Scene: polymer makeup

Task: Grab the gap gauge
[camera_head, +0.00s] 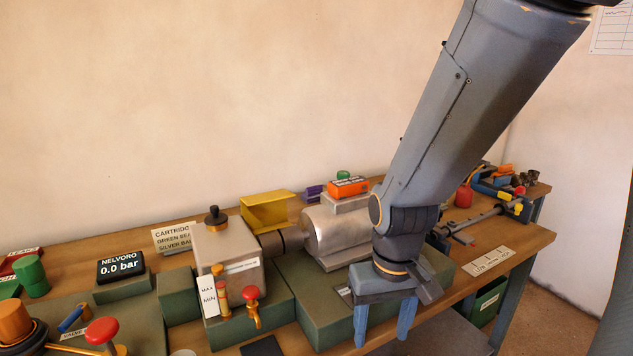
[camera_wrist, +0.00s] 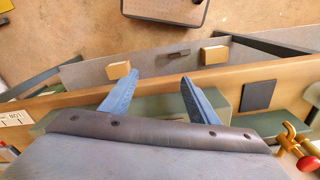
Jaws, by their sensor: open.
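I cannot tell for sure which thing is the gap gauge. A long dark bar-shaped tool (camera_head: 470,222) with slim jaws lies on the bench right of my arm and may be it. My gripper (camera_head: 383,326) hangs pointing down in front of the green machine base (camera_head: 325,303), near the bench's front edge. Its two blue fingers are spread with nothing between them.
A pale marked card (camera_head: 487,261) lies at right on the bench. A dark flat pad (camera_head: 262,347) lies at the front. An orange box (camera_head: 348,187) sits behind.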

